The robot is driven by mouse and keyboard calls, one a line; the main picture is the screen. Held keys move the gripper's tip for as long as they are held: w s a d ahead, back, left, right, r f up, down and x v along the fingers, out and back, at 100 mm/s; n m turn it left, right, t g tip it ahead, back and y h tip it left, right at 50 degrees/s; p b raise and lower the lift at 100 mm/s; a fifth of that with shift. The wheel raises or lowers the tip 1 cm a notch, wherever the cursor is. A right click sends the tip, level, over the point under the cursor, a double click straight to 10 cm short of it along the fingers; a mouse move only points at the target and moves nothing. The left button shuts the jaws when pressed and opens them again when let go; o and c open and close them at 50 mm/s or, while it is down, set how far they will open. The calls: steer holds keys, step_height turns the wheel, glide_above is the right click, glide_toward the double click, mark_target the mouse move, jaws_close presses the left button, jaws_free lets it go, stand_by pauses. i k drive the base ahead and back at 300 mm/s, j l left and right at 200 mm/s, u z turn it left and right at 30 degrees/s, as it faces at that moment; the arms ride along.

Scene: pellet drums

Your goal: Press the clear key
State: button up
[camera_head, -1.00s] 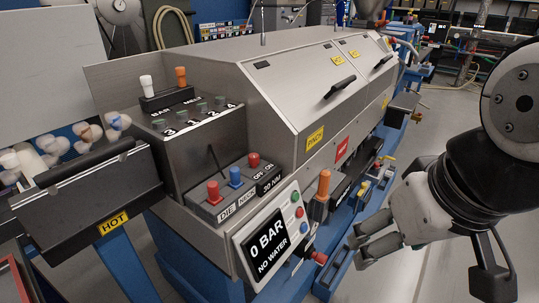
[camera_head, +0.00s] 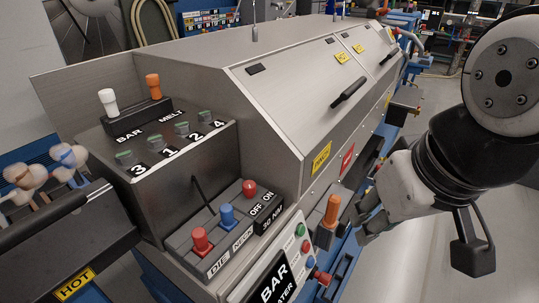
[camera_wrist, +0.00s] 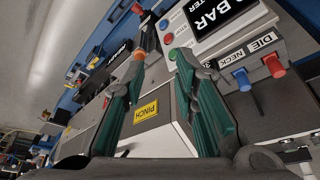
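The control panel has a black display (camera_head: 270,285) reading "BAR", partly cut off at the bottom edge in the head view. Beside the display are small round keys: a green one (camera_head: 300,230) and another below it (camera_head: 305,246). No key label is readable, so I cannot tell which is clear. My gripper (camera_head: 366,222) is right of the panel, apart from it. In the wrist view its fingers (camera_wrist: 158,62) are spread and empty.
An orange handle (camera_head: 331,211) stands between the panel and my gripper. A red knob (camera_head: 322,277) juts out below the keys. Red and blue levers (camera_head: 227,214) stand on the box above the panel. A HOT trough (camera_head: 75,284) is at left. Floor is open at right.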

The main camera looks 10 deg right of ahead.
mark_target(311, 262)
steer(key=k+j+u, duration=0.1)
steer(key=k, duration=0.35)
steer(key=k+j, duration=0.35)
steer(key=k+j+u, duration=0.15)
steer(key=k, duration=0.4)
steer(key=j, duration=0.1)
